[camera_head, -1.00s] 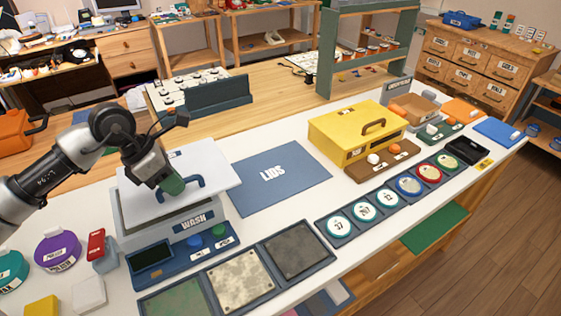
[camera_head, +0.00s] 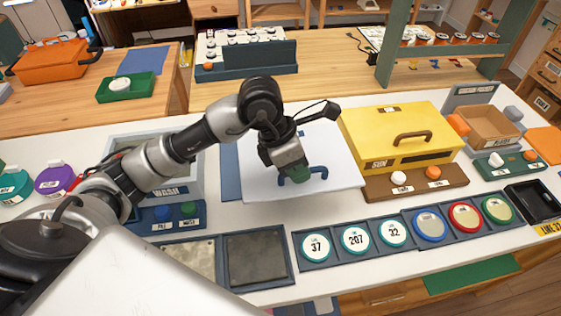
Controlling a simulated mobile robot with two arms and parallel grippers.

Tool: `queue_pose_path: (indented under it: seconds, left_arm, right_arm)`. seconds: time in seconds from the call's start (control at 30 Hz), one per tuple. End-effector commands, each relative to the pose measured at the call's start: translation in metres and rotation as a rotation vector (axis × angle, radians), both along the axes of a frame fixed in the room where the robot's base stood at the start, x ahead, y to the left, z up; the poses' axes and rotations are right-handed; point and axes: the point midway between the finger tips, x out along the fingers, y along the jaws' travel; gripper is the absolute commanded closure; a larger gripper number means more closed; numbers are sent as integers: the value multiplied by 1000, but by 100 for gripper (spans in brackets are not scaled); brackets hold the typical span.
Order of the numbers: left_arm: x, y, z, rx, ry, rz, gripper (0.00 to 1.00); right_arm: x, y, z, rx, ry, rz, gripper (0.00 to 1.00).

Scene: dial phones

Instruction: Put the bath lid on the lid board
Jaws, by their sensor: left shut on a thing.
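The bath lid (camera_head: 318,152) is a white flat panel with a blue handle (camera_head: 318,173). My left gripper (camera_head: 296,172) is shut on the handle, and the lid lies over the blue lid board (camera_head: 230,172). Only the board's left strip shows; its label is hidden under the lid. I cannot tell whether the lid rests on the board or hangs just above it. The wash bath (camera_head: 186,140) stands to the left, uncovered and partly hidden by my left arm. My right gripper is not in view.
The yellow box marked SUN (camera_head: 375,125) stands close to the lid's right edge. A row of round dials (camera_head: 355,238) lies in front. A dark blue stand (camera_head: 247,58) is behind on the wooden table. Purple and teal tubs (camera_head: 52,180) sit at the left.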

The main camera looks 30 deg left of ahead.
Motion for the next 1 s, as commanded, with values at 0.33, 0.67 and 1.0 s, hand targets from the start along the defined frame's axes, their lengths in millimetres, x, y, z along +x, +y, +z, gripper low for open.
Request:
queue_pose_path:
  seconds: [0.33, 0.67, 1.0]
  left_arm:
    - [42, 63, -43, -1, 1, 5, 100]
    - [50, 75, -64, -3, 1, 1, 100]
    - [50, 75, -93, -1, -2, 1, 100]
  right_arm:
    - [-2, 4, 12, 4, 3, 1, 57]
    - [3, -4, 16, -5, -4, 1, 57]
    - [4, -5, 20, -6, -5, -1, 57]
